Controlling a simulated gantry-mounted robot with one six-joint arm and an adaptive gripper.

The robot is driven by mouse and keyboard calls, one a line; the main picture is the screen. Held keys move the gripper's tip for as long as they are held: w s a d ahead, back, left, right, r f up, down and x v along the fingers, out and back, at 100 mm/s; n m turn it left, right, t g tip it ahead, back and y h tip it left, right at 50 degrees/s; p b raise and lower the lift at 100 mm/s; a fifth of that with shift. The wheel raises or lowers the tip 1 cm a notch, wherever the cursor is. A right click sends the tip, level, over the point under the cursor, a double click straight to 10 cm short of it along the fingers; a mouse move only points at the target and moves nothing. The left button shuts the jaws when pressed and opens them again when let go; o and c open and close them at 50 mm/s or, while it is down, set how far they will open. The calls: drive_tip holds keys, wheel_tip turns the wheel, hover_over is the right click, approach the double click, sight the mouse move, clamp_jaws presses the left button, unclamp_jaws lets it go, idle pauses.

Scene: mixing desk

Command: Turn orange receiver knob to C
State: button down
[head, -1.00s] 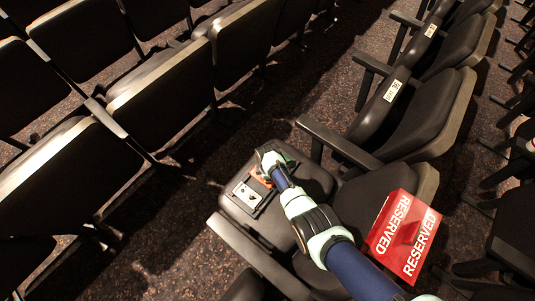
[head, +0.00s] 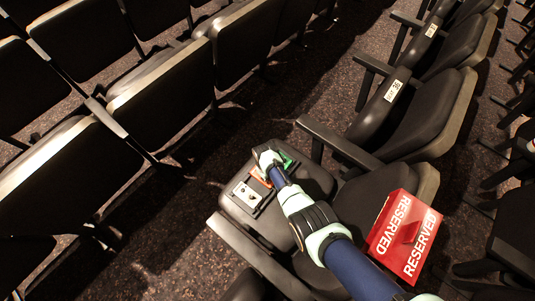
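A small device with a white panel (head: 246,194) and dark round parts lies on a black seat. Beside it is an orange unit (head: 260,177), the orange receiver, mostly hidden by my arm's end. A green unit (head: 287,160) shows just past it. The orange knob and its lettering cannot be made out. My gripper (head: 267,165) is over the orange and green units, at the end of my arm. Its fingers are hidden or too small to tell whether they are open or touching anything.
A red RESERVED sign (head: 402,236) stands on the neighbouring seat to the right. Armrests (head: 340,145) rise on both sides of the device's seat. Rows of black seats (head: 180,75) fill the left and back, with open carpet between.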

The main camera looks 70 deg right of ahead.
drive_tip(key=m, duration=0.5)
drive_tip(key=shift+m, duration=0.3)
drive_tip(key=m+b, duration=0.1)
drive_tip(key=m, duration=0.4)
drive_tip(key=shift+m, duration=0.4)
drive_tip(key=c, duration=1.1)
unclamp_jaws()
drive_tip(key=shift+r, duration=0.1)
wheel_tip(320, 180, up, 12)
drive_tip(key=shift+w, duration=0.3)
